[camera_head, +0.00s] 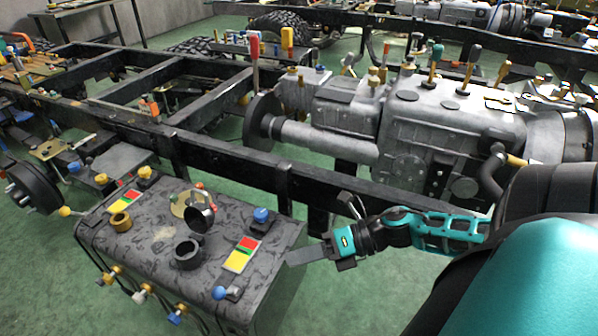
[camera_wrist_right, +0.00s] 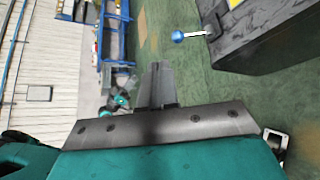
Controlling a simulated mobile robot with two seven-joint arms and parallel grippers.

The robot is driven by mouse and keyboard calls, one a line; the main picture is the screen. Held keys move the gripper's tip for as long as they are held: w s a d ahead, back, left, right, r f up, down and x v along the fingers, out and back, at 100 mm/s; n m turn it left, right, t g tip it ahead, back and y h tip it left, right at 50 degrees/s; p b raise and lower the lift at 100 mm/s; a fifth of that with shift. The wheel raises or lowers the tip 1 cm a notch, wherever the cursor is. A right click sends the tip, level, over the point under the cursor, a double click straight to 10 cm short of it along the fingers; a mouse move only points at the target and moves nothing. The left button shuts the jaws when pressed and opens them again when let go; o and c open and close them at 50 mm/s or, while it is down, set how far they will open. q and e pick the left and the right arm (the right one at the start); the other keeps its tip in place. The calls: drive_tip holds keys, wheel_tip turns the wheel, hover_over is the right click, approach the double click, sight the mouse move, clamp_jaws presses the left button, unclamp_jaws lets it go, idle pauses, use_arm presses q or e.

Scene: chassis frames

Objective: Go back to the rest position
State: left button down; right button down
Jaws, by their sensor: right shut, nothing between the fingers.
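My right gripper (camera_head: 314,252) reaches in from the right in the head view. It is beside the right edge of the grey box-shaped tank (camera_head: 140,236), in front of the chassis rail. In the right wrist view its fingers (camera_wrist_right: 158,82) are together with nothing between them. The tank's dark corner with a blue-knobbed valve (camera_wrist_right: 190,35) shows at the upper right there, apart from the fingers. My left gripper is not in view.
A black chassis frame (camera_head: 230,150) runs across behind the tank. A large grey engine and gearbox (camera_head: 400,115) sits on it. Rings, a black cap (camera_head: 188,254) and blue knobs (camera_head: 262,215) stick up from the tank. Green floor (camera_head: 345,300) is open right of the tank.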

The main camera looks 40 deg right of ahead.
idle(0.3)
drive_tip(key=s+a+f+m+t+h, duration=0.1)
drive_tip(key=a+f+m+h, duration=0.3)
drive_tip(key=m, duration=1.2)
drive_tip(key=s+a+f+m+t+h, duration=0.1)
drive_tip(key=a+f+m+h, duration=0.4)
drive_tip(key=m, duration=1.1)
drive_tip(key=shift+a+t+p, duration=0.3)
drive_tip(key=shift+a+p, duration=0.05)
drive_tip(key=shift+a, duration=0.5)
